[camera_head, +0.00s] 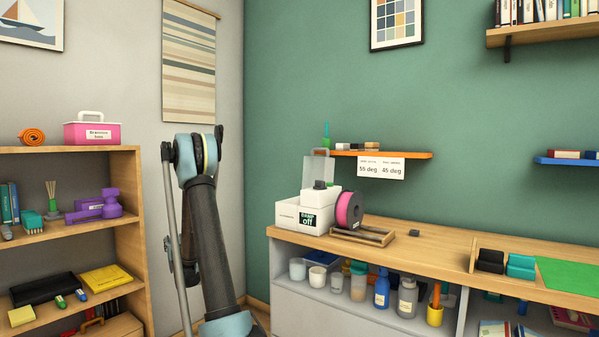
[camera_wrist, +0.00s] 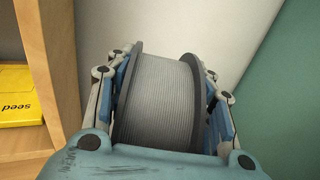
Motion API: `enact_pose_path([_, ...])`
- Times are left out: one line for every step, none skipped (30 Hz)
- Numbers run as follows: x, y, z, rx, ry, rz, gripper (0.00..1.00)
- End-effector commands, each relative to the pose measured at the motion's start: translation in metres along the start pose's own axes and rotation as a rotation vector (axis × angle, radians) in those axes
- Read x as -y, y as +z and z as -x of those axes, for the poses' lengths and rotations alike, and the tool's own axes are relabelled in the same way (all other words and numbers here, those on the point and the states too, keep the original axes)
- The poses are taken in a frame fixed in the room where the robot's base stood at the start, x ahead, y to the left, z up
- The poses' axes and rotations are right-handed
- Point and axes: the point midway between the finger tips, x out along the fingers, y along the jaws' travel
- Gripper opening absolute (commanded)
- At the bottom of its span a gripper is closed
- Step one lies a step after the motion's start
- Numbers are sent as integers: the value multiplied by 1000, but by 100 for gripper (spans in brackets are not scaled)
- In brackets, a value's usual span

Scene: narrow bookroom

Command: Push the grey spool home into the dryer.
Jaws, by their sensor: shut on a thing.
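The grey spool (camera_wrist: 155,105), wound with pale grey filament between dark grey flanges, fills the middle of the wrist view. My gripper (camera_wrist: 160,60) is shut on it, with one blue-and-white finger against each side. In the head view my arm stands upright left of centre, and I cannot make out the gripper or the grey spool there. The dryer, a white box (camera_head: 289,213) with a dark display reading "off", stands on the bench's left end, well right of my arm. A clear lid (camera_head: 319,165) stands raised at its back. The dryer's inside is hidden.
A magenta spool (camera_head: 347,211) stands beside the dryer, by a wooden tray (camera_head: 378,237). An orange shelf (camera_head: 405,155) hangs above. A wooden bookcase (camera_head: 128,205) stands close left of my arm; a yellow "seed" item (camera_wrist: 28,95) is near in the wrist view.

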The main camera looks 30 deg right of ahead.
Motion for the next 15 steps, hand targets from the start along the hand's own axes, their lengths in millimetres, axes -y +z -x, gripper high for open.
enact_pose_path([2,0,0,0,-2,0,9])
enact_pose_path([3,0,0,0,-3,0,9])
enact_pose_path([4,0,0,0,-4,0,9])
enact_pose_path([4,0,0,0,-4,0,9])
enact_pose_path([5,0,0,0,-5,0,9])
enact_pose_path([6,0,0,0,-6,0,9])
enact_pose_path([7,0,0,0,-7,0,9])
enact_pose_path([8,1,0,0,-9,0,9])
enact_pose_path([11,2,-1,0,-14,0,9])
enact_pose_path([14,4,-2,0,-20,0,9])
enact_pose_path([18,6,-3,0,-27,0,9])
enact_pose_path([25,10,-5,0,-41,-1,9])
enact_pose_path([32,14,-8,1,-54,0,9])
enact_pose_path([40,19,-10,1,-69,-1,9])
enact_pose_path([52,26,-13,3,-93,-1,9])
